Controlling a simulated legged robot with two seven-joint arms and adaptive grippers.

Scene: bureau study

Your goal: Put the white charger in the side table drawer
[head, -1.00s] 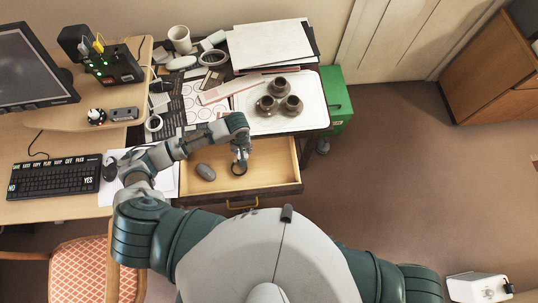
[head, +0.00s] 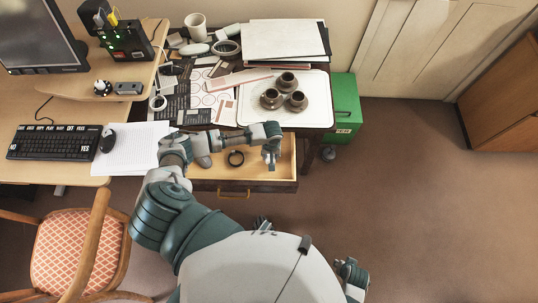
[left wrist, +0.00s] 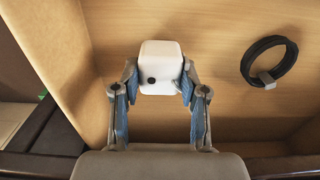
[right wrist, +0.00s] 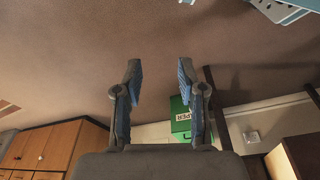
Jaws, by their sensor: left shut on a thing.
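The white charger (left wrist: 160,62) is a small rounded white block with a dark round spot, seen in the left wrist view. My left gripper (left wrist: 158,82) is shut on it, one finger on each side. The side table drawer (head: 230,186) is pulled open, and my left gripper (head: 271,160) is over its right part. The light wooden drawer interior (left wrist: 205,30) lies behind the charger; I cannot tell whether the charger touches the bottom. My right gripper (right wrist: 160,75) is open and empty, away from the table.
A black cable coil (head: 236,158) lies in the drawer, left of my left gripper. A tray (head: 322,112) with brown cups covers the tabletop's right. A green box (head: 345,105) stands right of the table.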

